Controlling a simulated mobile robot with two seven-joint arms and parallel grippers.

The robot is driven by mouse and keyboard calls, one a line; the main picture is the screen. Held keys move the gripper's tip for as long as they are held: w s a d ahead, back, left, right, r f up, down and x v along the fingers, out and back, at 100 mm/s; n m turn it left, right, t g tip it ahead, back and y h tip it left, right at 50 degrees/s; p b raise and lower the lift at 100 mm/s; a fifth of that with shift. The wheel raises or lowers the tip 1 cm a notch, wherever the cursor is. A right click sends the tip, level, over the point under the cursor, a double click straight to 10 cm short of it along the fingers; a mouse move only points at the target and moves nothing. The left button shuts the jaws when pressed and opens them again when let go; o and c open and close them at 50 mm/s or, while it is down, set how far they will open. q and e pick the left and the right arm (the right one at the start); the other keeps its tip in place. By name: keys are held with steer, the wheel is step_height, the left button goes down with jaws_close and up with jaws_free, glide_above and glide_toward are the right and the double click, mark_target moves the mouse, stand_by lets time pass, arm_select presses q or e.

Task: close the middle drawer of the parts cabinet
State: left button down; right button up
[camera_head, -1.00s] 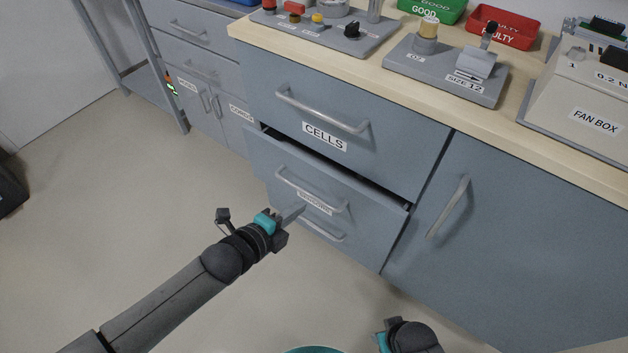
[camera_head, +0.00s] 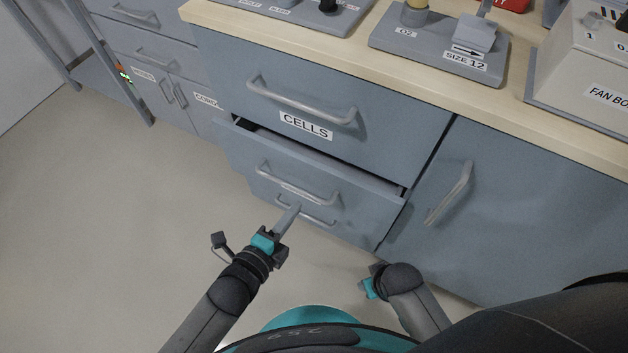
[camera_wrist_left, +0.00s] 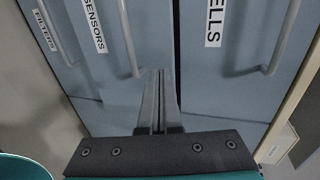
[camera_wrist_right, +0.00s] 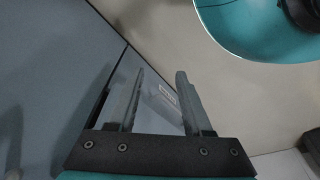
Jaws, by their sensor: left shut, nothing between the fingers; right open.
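The middle drawer (camera_head: 345,200) of the grey-blue cabinet stands a little open, with a dark gap above its front edge. In the left wrist view its label reads SENSORS (camera_wrist_left: 93,25). The top drawer (camera_head: 375,130), labelled CELLS, looks flush. My left gripper (camera_head: 295,210) is shut and empty, its tips in front of the middle drawer's front, below its handle (camera_head: 297,187). The left wrist view shows the closed fingers (camera_wrist_left: 158,75) over the drawer front; I cannot tell whether they touch. My right gripper (camera_wrist_right: 155,80) is open and empty, low in front of the cabinet.
The bottom drawer's handle (camera_head: 305,215) shows just past my left fingertips. A cupboard door (camera_head: 500,215) with a vertical handle is to the right. The wooden worktop (camera_head: 345,60) above carries devices and the fan box (camera_head: 575,70). The floor at left is clear.

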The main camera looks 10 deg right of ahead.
arm_select(q)
steer(key=b, duration=0.4)
glide_toward(324, 165)
steer(key=w+d+f, duration=0.2)
steer(key=f, duration=0.1)
steer(key=shift+w+f, duration=0.15)
steer(key=shift+w, duration=0.25)
steer(key=shift+w+d, duration=0.4)
steer(key=shift+w, duration=0.15)
arm_select(e)
steer(key=w+a+r+t, duration=0.1)
steer(key=w+r, duration=0.3)
steer(key=r, duration=0.4)
steer(key=shift+r, duration=0.4)
arm_select(q)
steer(key=shift+w+d, duration=0.2)
steer(key=shift+w, duration=0.15)
steer(key=w+d+b, duration=0.1)
steer(key=w+d, duration=0.1)
steer(key=shift+w+b, duration=0.35)
steer(key=shift+w+d, duration=0.15)
steer(key=shift+w, duration=0.05)
steer(key=shift+r, duration=0.25)
arm_select(e)
step_height(324, 165, up, 4)
steer(key=shift+a+f+t, duration=0.1)
steer(key=shift+f+t, duration=0.15)
steer(key=shift+t, duration=0.25)
